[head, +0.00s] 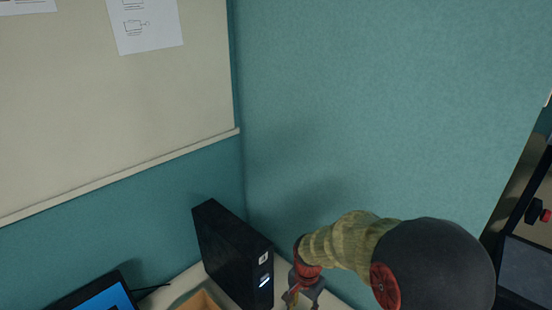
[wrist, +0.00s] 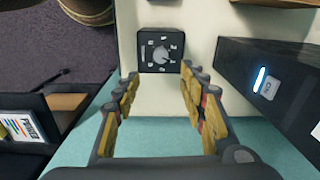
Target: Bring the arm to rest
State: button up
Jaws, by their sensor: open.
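My arm reaches in from the lower right of the head view, with a dark rounded joint and a yellowish sleeve. My gripper (head: 301,290) is at the bottom edge there, just right of the black tower, and partly cut off. In the wrist view my gripper (wrist: 163,82) is open, its two yellow-padded fingers apart with nothing held between them. A small black box with a grey dial (wrist: 160,51) lies just beyond the fingertips on the pale tabletop (wrist: 198,20).
A black tower (head: 228,252) with a lit label stands close beside my gripper; it also shows in the wrist view (wrist: 265,85). A screen (head: 98,300) and a wooden tray (head: 200,301) are to its left. Teal partitions (head: 370,110) rise behind.

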jog(key=s+d+r+n+t+b, duration=0.2)
jog(key=s+d+r+n+b, duration=0.1)
jog(key=s+r, duration=0.7)
jog(key=s+d+r+n+t+b, duration=0.3)
jog(key=s+d+r, duration=0.4)
jog(key=s+r, duration=0.3)
jog(key=shift+s+n+b, duration=0.55)
jog(key=shift+n+b, duration=0.05)
jog(key=shift+n, duration=0.5)
